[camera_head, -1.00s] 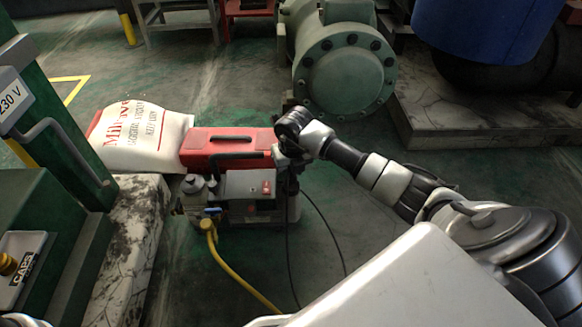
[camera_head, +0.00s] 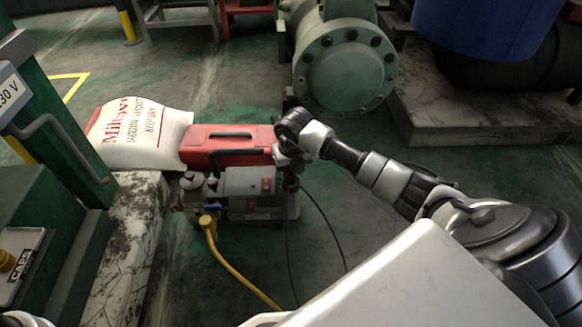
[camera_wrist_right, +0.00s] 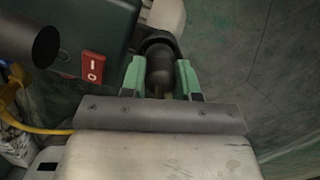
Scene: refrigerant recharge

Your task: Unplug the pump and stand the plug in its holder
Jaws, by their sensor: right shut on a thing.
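The pump (camera_head: 242,186) is a grey unit with a red switch (camera_head: 266,184), standing on the floor left of my right gripper. The switch also shows in the right wrist view (camera_wrist_right: 93,68). My right gripper (camera_wrist_right: 160,75) points down at the pump's right end, its green fingers shut on a dark rounded plug (camera_wrist_right: 158,72). A dark ring lies just beyond the plug; I cannot tell whether the plug sits in it. A thin black cable (camera_head: 328,225) loops on the floor below the gripper. I cannot make out the plug holder. My left gripper is out of view.
A red toolbox (camera_head: 215,158) and a white sack (camera_head: 140,130) lie behind the pump. A yellow hose (camera_head: 235,270) runs forward from it. A green flanged vessel (camera_head: 345,75) stands behind, and a green cabinet (camera_head: 50,185) at left. The floor right of the pump is mostly clear.

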